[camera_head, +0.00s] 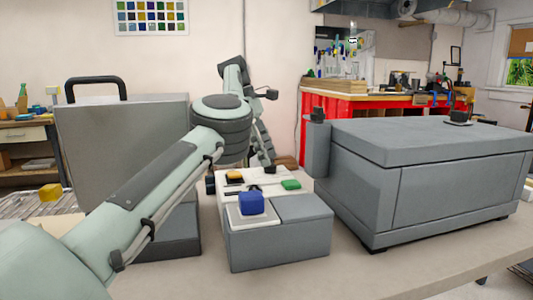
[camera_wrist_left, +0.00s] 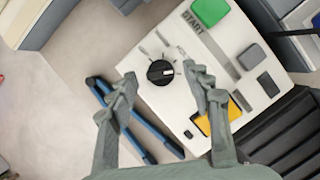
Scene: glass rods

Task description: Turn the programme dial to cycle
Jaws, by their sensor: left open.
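The programme dial (camera_wrist_left: 160,73) is a round black knob on a white panel (camera_wrist_left: 232,40), seen in the left wrist view. A pale mark on the knob points to the right, and short ticks surround it. My left gripper (camera_wrist_left: 160,75) is open, with its two fingers apart on either side of the dial in the picture. I cannot tell whether they touch it. In the head view the white panel (camera_head: 225,188) lies beyond my left arm, and the dial is too small to make out. My right gripper is not in view.
A green button (camera_wrist_left: 209,11) sits by the word START, and a yellow button (camera_wrist_left: 203,124) is partly behind a finger. A blue-handled tool (camera_wrist_left: 143,125) lies left of the panel. A blue block (camera_head: 251,203) stands in front; a large grey box (camera_head: 430,180) stands right.

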